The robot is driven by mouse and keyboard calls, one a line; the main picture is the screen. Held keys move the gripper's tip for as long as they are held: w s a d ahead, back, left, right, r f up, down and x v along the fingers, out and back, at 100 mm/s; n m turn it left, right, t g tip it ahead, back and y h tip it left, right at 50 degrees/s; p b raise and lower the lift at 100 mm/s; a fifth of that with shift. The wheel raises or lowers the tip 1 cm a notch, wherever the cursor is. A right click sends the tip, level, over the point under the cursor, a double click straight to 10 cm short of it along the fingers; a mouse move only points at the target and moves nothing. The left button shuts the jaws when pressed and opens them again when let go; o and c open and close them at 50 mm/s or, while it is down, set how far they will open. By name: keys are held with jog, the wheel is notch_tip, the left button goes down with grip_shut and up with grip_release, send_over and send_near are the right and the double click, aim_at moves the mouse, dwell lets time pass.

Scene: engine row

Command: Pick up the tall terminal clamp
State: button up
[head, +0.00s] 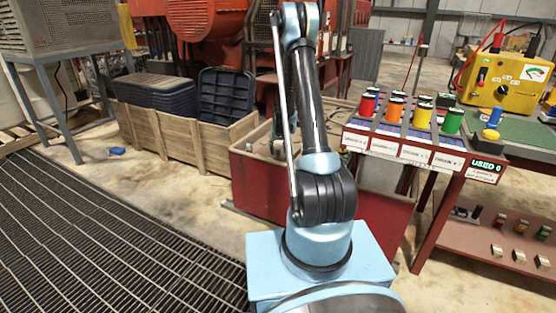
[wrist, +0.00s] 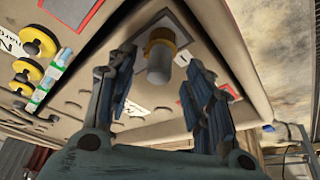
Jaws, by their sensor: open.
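In the wrist view, a short grey cylinder with an orange-brown collar (wrist: 160,58) stands out from a dark square patch on a beige panel (wrist: 215,45). It looks like the terminal clamp, though I cannot be sure of that. My gripper (wrist: 159,72) is open, with one blue-grey finger on each side of the cylinder. Gaps show between the fingers and the cylinder, and nothing is held.
Yellow knobs (wrist: 37,42) and a green-and-white strip (wrist: 45,85) sit on the panel's left. In the head view, a rack of coloured spools (head: 394,111) stands right of a red bin (head: 262,185). A wooden crate (head: 165,150) is left; grated floor is clear.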

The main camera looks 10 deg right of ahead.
aim_at(278, 150)
jog(key=shift+x, duration=1.7)
jog(key=shift+w+r, duration=0.1)
jog(key=shift+w, duration=0.05)
grip_shut()
jog(key=shift+r, duration=0.1)
